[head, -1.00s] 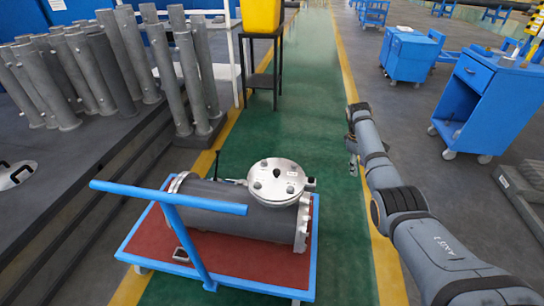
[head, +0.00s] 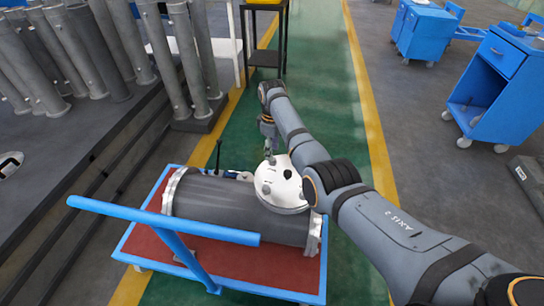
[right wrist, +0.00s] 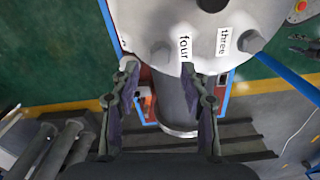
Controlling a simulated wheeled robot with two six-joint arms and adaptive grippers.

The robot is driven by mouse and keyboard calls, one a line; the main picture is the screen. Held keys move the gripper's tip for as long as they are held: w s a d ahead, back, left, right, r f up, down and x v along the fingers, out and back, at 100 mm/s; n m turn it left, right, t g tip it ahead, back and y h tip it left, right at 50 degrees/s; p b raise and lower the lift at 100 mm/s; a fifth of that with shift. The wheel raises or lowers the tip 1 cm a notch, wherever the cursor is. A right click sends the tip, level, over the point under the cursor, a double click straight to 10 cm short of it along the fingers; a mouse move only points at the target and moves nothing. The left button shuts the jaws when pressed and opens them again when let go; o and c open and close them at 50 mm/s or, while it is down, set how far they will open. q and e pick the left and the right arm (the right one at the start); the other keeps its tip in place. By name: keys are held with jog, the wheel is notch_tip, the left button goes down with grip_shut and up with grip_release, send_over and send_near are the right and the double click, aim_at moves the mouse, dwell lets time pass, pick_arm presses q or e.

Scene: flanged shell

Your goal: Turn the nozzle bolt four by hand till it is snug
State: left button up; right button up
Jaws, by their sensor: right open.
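The grey flanged shell (head: 225,205) lies on the cart, with a round pale nozzle cover (head: 285,188) on top. In the right wrist view the cover (right wrist: 215,45) carries labels reading "four" (right wrist: 184,48) and "three" (right wrist: 223,42). A grey bolt head (right wrist: 160,53) sits beside the "four" label, and another bolt (right wrist: 250,41) beside "three". My right gripper (head: 270,157) is above the far left edge of the cover. In the wrist view its open, empty fingers (right wrist: 163,77) are spread near the bolt by "four", which appears just beyond them. My left gripper is out of view.
The cart has a red deck (head: 245,262) and a blue push handle (head: 160,220) at the near left. Several grey pipes (head: 110,50) stand at the left. Blue cabinets (head: 500,95) are at the right.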

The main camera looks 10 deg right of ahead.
jog(key=shift+f+b, duration=0.3)
jog(key=shift+f, duration=1.35)
grip_shut()
